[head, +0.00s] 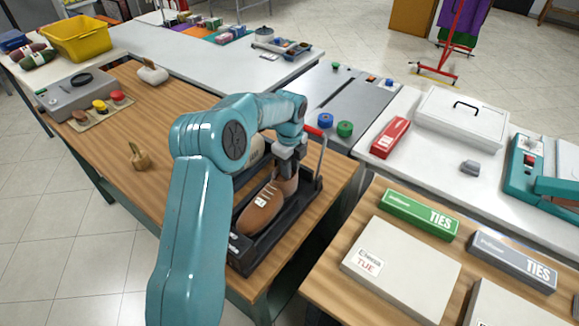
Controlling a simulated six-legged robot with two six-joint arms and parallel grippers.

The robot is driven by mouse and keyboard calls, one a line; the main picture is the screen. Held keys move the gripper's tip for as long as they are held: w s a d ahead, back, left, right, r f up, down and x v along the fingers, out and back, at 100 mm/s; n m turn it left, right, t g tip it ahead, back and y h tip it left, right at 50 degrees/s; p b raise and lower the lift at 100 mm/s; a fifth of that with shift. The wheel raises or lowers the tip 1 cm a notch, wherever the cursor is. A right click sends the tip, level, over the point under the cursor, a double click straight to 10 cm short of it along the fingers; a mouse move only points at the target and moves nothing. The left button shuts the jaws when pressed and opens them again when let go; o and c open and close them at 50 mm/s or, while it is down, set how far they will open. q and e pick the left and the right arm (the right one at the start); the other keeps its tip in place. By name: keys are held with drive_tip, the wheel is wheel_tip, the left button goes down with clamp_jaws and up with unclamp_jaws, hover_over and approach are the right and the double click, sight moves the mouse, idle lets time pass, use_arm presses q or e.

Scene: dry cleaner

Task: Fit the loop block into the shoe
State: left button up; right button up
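A brown shoe (261,209) lies in a dark tray-like stand (243,256) at the right end of the wooden bench, its toe toward the front left. My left gripper (286,170) points down at the shoe's heel opening. Its fingertips are small and partly hidden, so I cannot tell whether they are open, shut or holding something. A small tan wooden piece with a raised top (140,158) stands on the bench to the left. A pale block with a dark top (152,73) lies farther back. I cannot tell which of them is the loop block. My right gripper is out of view.
A beige rounded thing (256,150) is partly hidden behind my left arm. A red-tipped lever (319,143) rises beside the stand. A grey machine (82,95) and brush-like knobs (100,106) sit at the bench's left.

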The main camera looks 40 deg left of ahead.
use_arm(q)
drive_tip(key=shift+s+d+f+g, duration=0.15)
drive_tip(key=shift+s+f+g, duration=0.15)
drive_tip(key=shift+s+f, duration=0.25)
drive_tip(key=shift+w, duration=0.1)
drive_tip(key=shift+r, duration=0.25)
wheel_tip(320, 180, up, 13)
drive_tip(key=shift+w, duration=0.25)
drive_tip(key=shift+a, duration=0.25)
drive_tip(key=shift+s+d, duration=0.1)
drive_tip(key=shift+d, duration=0.05)
